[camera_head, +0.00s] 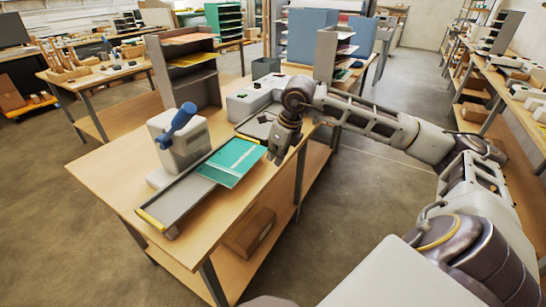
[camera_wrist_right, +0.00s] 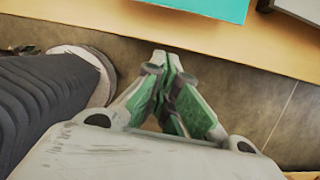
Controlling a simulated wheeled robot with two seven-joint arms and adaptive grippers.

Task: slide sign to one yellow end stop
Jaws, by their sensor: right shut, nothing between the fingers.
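A teal sign (camera_head: 232,161) with pale lines lies tilted across a long grey tray (camera_head: 186,196) on the wooden table, overhanging the tray's right side. A yellow end stop (camera_head: 150,219) marks the tray's near-left end. A second yellow strip (camera_head: 246,138) shows at the sign's far edge. My right gripper (camera_head: 276,158) points down just right of the sign, apart from it. In the right wrist view its fingers (camera_wrist_right: 170,62) are shut and empty; the sign (camera_wrist_right: 215,6) shows at the top edge. My left gripper is out of view.
A grey laminator with a blue handle (camera_head: 178,124) stands beside the tray's left side. A pale machine (camera_head: 250,100) and grey shelf racks (camera_head: 190,70) stand at the back.

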